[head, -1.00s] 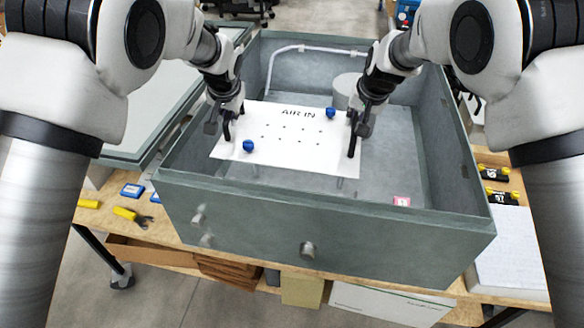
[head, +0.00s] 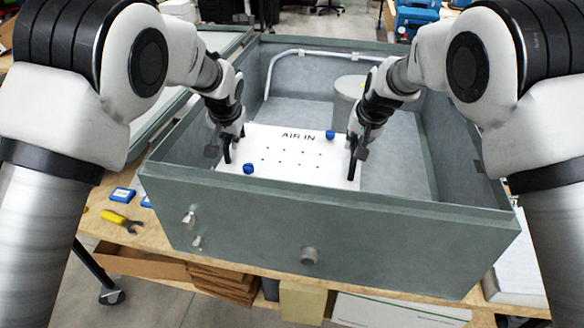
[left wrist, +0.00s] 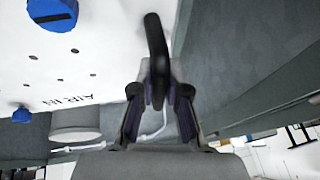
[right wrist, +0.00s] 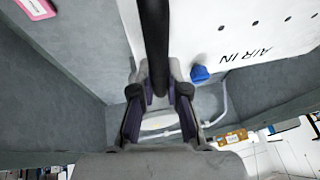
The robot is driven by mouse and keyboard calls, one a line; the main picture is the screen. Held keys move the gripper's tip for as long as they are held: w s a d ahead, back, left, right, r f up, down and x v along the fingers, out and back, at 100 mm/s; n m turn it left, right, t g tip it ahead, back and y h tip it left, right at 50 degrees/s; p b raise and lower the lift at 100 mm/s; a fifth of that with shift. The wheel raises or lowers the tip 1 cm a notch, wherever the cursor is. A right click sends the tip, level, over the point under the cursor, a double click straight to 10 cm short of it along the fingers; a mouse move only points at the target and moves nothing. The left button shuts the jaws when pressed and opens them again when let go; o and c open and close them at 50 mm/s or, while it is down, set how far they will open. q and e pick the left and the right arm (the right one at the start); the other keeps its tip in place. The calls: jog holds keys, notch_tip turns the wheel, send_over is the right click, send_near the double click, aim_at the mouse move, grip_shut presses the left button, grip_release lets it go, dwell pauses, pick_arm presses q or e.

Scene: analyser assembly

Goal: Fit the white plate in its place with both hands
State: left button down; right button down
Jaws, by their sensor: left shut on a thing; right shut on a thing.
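The white plate (head: 285,158) reads "AIR IN", with several small holes and two blue knobs, one at front left (head: 249,168) and one at back right (head: 330,134). It lies roughly level inside the grey open box (head: 330,235); the front wall hides its near edge. My left gripper (head: 228,140) is shut on the black handle (left wrist: 157,50) at the plate's left side. My right gripper (head: 356,140) is shut on the black handle (right wrist: 153,40) at its right side. I cannot tell whether the plate touches anything underneath.
A pale cylinder (head: 350,87) stands in the box behind the plate, and a white tube (head: 267,75) runs along its back wall. A pink label (right wrist: 36,8) shows in the right wrist view. A yellow-handled tool (head: 118,219) lies on the bench.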

pick_arm(q)
jog(key=shift+f+b, duration=0.35)
jog(key=shift+f, duration=0.3)
pick_arm(e)
jog(key=shift+f, duration=0.65)
pick_arm(q)
jog(key=c, duration=1.2)
grip_release()
jog(key=shift+r, duration=0.1)
pick_arm(e)
jog(key=c, duration=1.2)
grip_release()
jog(key=shift+r, duration=0.1)
pick_arm(q)
jog(key=shift+s, duration=0.1)
pick_arm(e)
jog(key=shift+s, duration=0.1)
pick_arm(q)
jog(key=shift+r, duration=0.1)
pick_arm(e)
jog(key=shift+r, duration=0.1)
pick_arm(q)
jog(key=v, duration=1.1)
jog(key=shift+s+r, duration=0.15)
jog(key=shift+r, duration=0.2)
pick_arm(e)
jog(key=v, duration=1.2)
